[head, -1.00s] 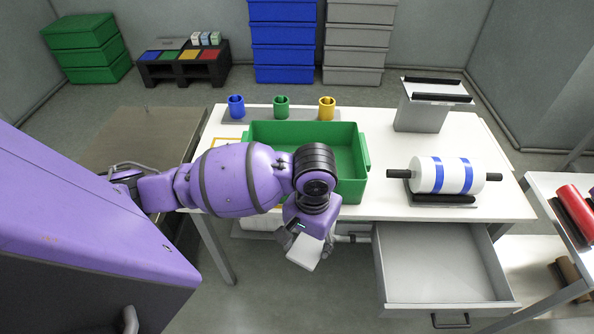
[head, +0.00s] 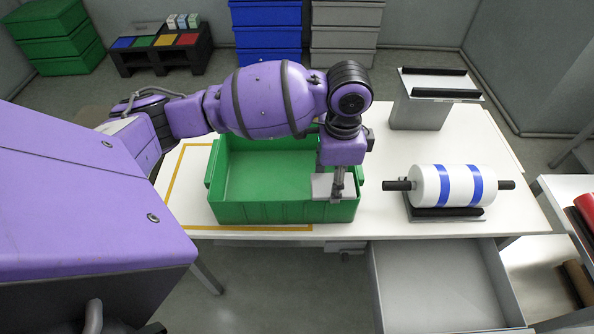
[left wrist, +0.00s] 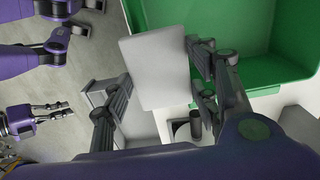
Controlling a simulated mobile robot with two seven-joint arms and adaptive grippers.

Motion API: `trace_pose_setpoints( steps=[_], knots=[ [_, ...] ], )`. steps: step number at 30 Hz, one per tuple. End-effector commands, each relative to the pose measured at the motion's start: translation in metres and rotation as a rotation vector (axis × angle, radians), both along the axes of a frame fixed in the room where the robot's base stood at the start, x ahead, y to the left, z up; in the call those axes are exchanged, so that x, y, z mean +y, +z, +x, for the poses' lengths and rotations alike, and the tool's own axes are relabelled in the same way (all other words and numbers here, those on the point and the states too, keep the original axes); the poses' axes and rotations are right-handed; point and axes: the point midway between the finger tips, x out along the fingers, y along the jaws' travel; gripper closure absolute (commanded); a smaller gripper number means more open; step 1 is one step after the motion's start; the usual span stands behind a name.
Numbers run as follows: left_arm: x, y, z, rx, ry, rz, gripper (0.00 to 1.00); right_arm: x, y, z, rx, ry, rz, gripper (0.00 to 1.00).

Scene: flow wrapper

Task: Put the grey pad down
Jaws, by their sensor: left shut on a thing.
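The grey pad (head: 321,186) is a flat, light grey slab. My left gripper (head: 338,184) is shut on it, above the front right part of the green tray (head: 258,213). In the left wrist view the pad (left wrist: 155,68) sits between the two fingers of my left gripper (left wrist: 158,100), with the green tray (left wrist: 290,65) behind it to the right. I cannot tell how high the pad is above the tray rim. In the left wrist view, a purple arm with a gripper (left wrist: 55,112) shows at the left edge, small; its jaw state is unclear.
The white table (head: 385,218) has a yellow outlined area (head: 250,228) at its front left. A drawer (head: 440,285) hangs open below the table front.

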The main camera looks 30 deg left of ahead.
Motion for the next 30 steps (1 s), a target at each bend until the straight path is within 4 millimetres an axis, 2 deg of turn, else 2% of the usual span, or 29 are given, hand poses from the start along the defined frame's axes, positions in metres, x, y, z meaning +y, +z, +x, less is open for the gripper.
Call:
trace_pose_setpoints(
  steps=[7, 11, 15, 19, 26, 30],
  knots=[
    [0.053, -0.026, 0.019, 0.004, 0.006, 0.005, 0.6, -0.004, -0.014, -0.025, 0.05, -0.001, -0.007, 1.0],
    [0.083, -0.04, 0.031, 0.003, 0.006, 0.004, 0.6, -0.003, -0.015, -0.026, 0.051, 0.001, -0.007, 1.0],
    [0.102, -0.068, 0.039, 0.004, 0.004, 0.003, 0.6, -0.002, -0.015, -0.021, 0.041, 0.004, -0.006, 1.0],
    [0.114, -0.083, 0.044, 0.002, 0.002, 0.003, 0.6, -0.001, -0.014, -0.016, 0.031, 0.005, -0.005, 1.0],
    [0.123, -0.094, 0.048, 0.0, 0.002, 0.002, 0.6, 0.0, -0.014, -0.015, 0.028, -0.004, 0.0, 1.0],
    [0.125, -0.115, 0.048, 0.003, 0.001, -0.001, 0.6, -0.001, -0.016, -0.016, 0.03, -0.005, -0.001, 1.0]
  ],
)
